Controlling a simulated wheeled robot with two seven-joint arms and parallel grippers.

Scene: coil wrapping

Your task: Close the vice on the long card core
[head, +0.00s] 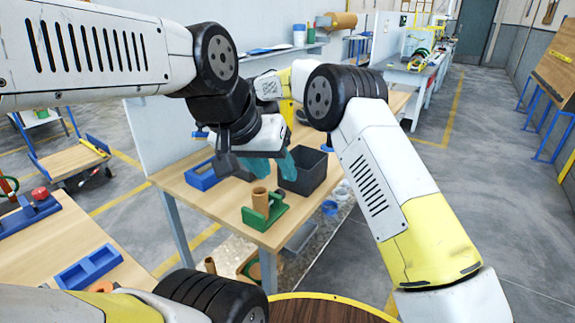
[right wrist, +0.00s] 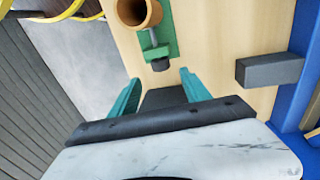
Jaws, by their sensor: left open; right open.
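The green vice (head: 266,214) stands near the front corner of the wooden bench. The tan card core (head: 260,201) stands upright in it. In the right wrist view the core's hollow end (right wrist: 139,12) shows at the top, with the green vice (right wrist: 163,24) beside it and its dark screw end (right wrist: 160,63) towards me. I cannot tell whether the jaws press on the core. My right gripper (head: 275,164) has teal fingers, apart, above the bench just behind the vice. In its wrist view the open fingers (right wrist: 158,90) are short of the screw end. My left gripper is not in view.
A dark grey bin (head: 303,175) stands on the bench close to my right gripper. A blue tray (head: 202,177) is to the left. A dark block (right wrist: 270,70) lies beside something blue in the right wrist view. Another table (head: 40,255) stands at the left.

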